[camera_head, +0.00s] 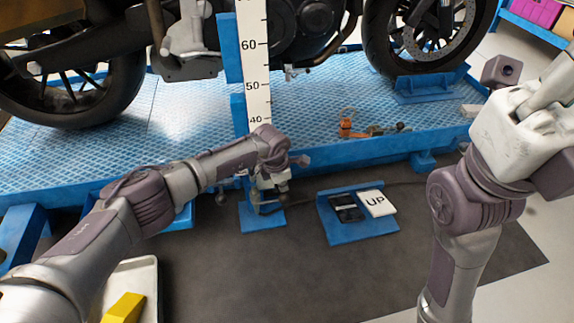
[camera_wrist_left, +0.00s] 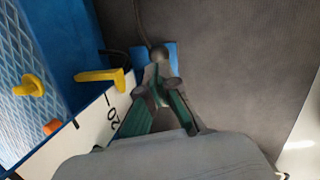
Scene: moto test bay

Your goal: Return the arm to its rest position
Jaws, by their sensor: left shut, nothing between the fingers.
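My left arm reaches in from the lower left in the head view. Its gripper (camera_head: 270,188) points down above a small blue base plate (camera_head: 262,220) at the front of the blue lift platform. In the left wrist view the left gripper's dark fingers (camera_wrist_left: 160,68) come together with nothing held between them. The blue base plate (camera_wrist_left: 173,52) shows behind the fingertips; whether they touch it cannot be told. My right arm stands folded at the right in the head view, and its fingers are not visible.
A motorcycle wheel (camera_head: 425,35) stands on the platform (camera_head: 190,105). A white measuring scale (camera_head: 255,60) rises behind my left wrist. A blue holder (camera_head: 360,228) with an "UP" card (camera_head: 377,203) sits on the mat. A yellow block (camera_head: 123,308) lies in a pale tray (camera_head: 148,275).

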